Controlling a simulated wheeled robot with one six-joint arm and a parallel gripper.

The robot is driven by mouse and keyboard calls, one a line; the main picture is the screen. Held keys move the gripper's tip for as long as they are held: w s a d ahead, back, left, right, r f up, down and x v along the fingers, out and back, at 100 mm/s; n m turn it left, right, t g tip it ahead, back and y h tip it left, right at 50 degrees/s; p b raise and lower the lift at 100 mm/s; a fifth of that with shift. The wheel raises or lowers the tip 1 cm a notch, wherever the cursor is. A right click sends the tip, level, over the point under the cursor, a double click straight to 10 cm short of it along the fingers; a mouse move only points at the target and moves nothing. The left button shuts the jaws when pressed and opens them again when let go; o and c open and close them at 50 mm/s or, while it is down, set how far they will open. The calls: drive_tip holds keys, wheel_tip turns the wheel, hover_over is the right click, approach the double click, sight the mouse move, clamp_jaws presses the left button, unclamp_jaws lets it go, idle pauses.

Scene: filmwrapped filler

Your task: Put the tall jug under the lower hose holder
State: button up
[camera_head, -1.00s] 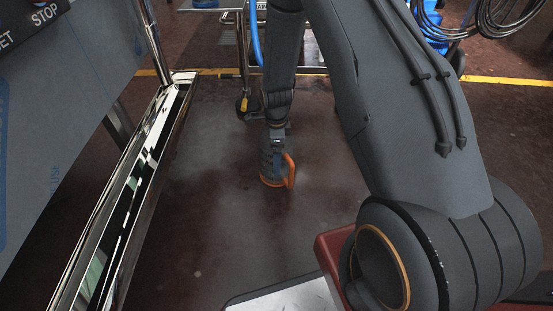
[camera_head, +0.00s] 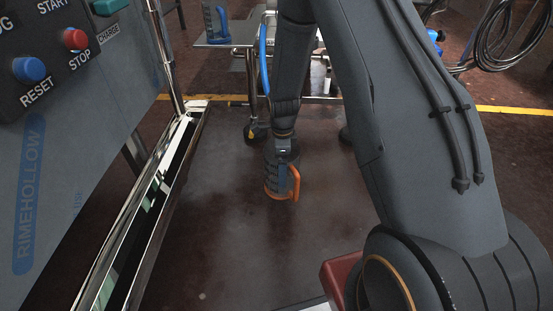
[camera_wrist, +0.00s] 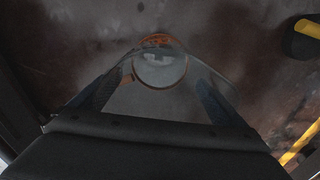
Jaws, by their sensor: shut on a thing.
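A grey jug with an orange handle and orange bottom edge (camera_head: 276,180) hangs upright below my gripper (camera_head: 284,150) in the head view. My gripper points down and is shut on the jug's upper part. In the wrist view, the fingers (camera_wrist: 160,85) stand on both sides of the jug, and its round orange-edged rim (camera_wrist: 158,40) shows between them. The jug appears above the dark floor; its exact height is hard to tell. I cannot make out the lower hose holder in either view.
A control panel (camera_head: 75,75) and a shiny metal rail (camera_head: 140,220) stand at the left. A metal trolley (camera_head: 240,42) carrying a blue jug-like thing (camera_head: 214,22) is ahead. Coiled dark hose (camera_head: 510,40) hangs at the upper right. The floor (camera_head: 225,235) near the jug is clear.

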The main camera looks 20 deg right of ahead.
drive_tip(key=s+r+n, duration=0.1)
drive_tip(key=r+n, duration=0.1)
drive_tip(key=n, duration=0.1)
drive_tip(key=s+r+n+p, duration=0.1)
drive_tip(key=s+r+n, duration=0.1)
drive_tip(key=r+n, duration=0.1)
drive_tip(key=s+r+n+p, duration=0.1)
drive_tip(key=r+n, duration=0.2)
drive_tip(key=shift+s, duration=0.35)
drive_tip(key=s+r+n+p, duration=0.4)
drive_tip(key=s+r+p, duration=0.1)
drive_tip(key=r+p, duration=0.8)
drive_tip(key=s+r+n+p, duration=0.4)
drive_tip(key=s+r+p, duration=0.2)
drive_tip(key=r+p, duration=0.8)
drive_tip(key=s+r+n+p, duration=0.4)
drive_tip(key=s+r+p, duration=0.2)
drive_tip(key=r+p, duration=0.7)
drive_tip(key=shift+r+p, duration=0.15)
drive_tip(key=shift+p, duration=0.2)
